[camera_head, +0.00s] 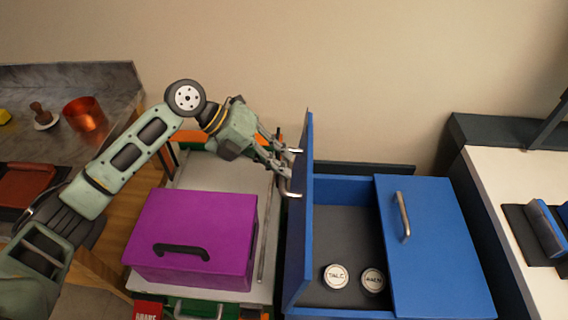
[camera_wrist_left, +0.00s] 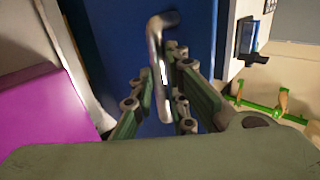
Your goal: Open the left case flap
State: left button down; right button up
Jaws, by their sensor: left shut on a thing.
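The blue case (camera_head: 345,188) stands right of centre in the head view. Its left flap (camera_head: 304,230) is raised and stands about upright on edge. The right flap (camera_head: 435,255) lies shut with a metal handle on top. My left gripper (camera_head: 288,170) is at the left flap's metal handle (camera_head: 291,191), on the flap's left side, and is shut on it. In the left wrist view the handle (camera_wrist_left: 157,70) runs between the fingers (camera_wrist_left: 160,105) against the blue flap (camera_wrist_left: 110,50). My right gripper is not in view.
Two round tins labelled as talc (camera_head: 336,276) and another word (camera_head: 373,280) sit in the case's open left part. A purple box (camera_head: 195,228) with a black handle stands left of the case. A white counter (camera_head: 510,220) is at the right.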

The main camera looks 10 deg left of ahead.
pick_arm(q)
jog(key=shift+s+a+f, duration=0.2)
jog(key=shift+a+f, duration=0.05)
jog(key=shift+f, duration=0.5)
jog(key=c, duration=1.8)
grip_release()
jog(key=shift+w, duration=0.15)
jog(key=shift+o, duration=0.3)
jog(key=shift+w, duration=0.1)
jog(key=v, duration=1.2)
jog(key=shift+r, duration=0.25)
jog(key=shift+d, duration=0.15)
